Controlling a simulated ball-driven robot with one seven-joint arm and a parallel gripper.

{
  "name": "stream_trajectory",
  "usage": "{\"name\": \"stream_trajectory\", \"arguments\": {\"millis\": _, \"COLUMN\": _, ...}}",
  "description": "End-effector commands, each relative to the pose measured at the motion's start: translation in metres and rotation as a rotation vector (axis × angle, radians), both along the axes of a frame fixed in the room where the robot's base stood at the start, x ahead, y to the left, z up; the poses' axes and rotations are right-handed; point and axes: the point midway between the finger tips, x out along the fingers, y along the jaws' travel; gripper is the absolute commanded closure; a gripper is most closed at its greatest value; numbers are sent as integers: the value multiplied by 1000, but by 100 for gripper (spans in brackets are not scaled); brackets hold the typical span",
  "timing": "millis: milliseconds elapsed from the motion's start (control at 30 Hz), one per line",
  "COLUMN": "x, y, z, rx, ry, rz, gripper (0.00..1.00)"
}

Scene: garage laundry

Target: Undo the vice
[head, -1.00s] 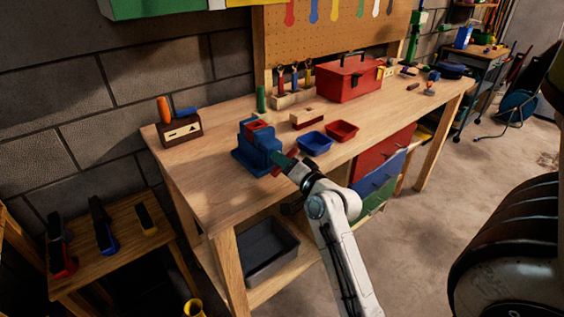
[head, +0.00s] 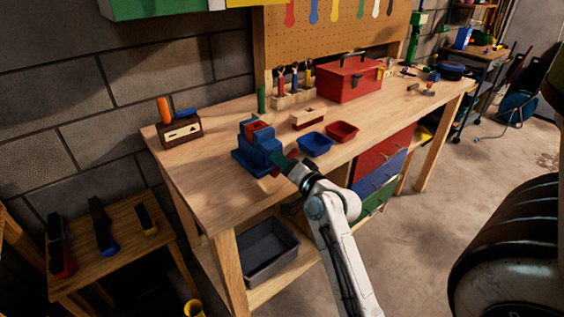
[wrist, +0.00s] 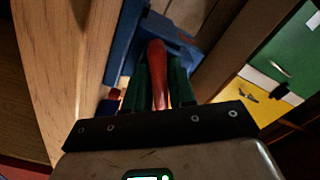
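The blue vice (head: 258,148) with red jaw parts stands near the front left edge of the workbench. My gripper (head: 284,162) is at the vice's front right side, by its red handle. In the wrist view the red handle (wrist: 157,75) runs between the dark green fingers of my gripper (wrist: 160,88), which look closed on it from both sides. Blue parts of the vice (wrist: 126,40) show behind the handle. My gripper hides part of the handle in the head view, and the gap between the jaws is hard to make out.
A blue bin (head: 315,144) and a red bin (head: 342,131) sit right of the vice. A red toolbox (head: 349,80) stands behind them. Drawers (head: 383,165) are under the bench, and a grey crate (head: 268,250) is on the lower shelf. Bare bench top lies left of the vice.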

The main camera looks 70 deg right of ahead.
Motion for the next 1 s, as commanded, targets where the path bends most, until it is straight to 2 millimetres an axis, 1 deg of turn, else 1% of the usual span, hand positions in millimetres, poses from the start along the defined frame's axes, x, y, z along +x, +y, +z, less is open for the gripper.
{"name": "stream_trajectory", "arguments": {"millis": 33, "x": 2, "y": 1, "z": 0, "rx": 1, "ry": 0, "rz": 6, "gripper": 69}}
{"name": "stream_trajectory", "arguments": {"millis": 133, "x": 2, "y": 2, "z": 0, "rx": 1, "ry": 0, "rz": 6, "gripper": 60}}
{"name": "stream_trajectory", "arguments": {"millis": 467, "x": 0, "y": 3, "z": 1, "rx": -1, "ry": -2, "rz": 5, "gripper": 60}}
{"name": "stream_trajectory", "arguments": {"millis": 567, "x": -9, "y": 7, "z": 0, "rx": -1, "ry": 0, "rz": 3, "gripper": 60}}
{"name": "stream_trajectory", "arguments": {"millis": 667, "x": -23, "y": 15, "z": -2, "rx": -1, "ry": 3, "rz": 1, "gripper": 60}}
{"name": "stream_trajectory", "arguments": {"millis": 800, "x": -48, "y": 29, "z": -3, "rx": 1, "ry": 4, "rz": 0, "gripper": 60}}
{"name": "stream_trajectory", "arguments": {"millis": 1000, "x": -76, "y": 46, "z": -3, "rx": 2, "ry": 5, "rz": -1, "gripper": 60}}
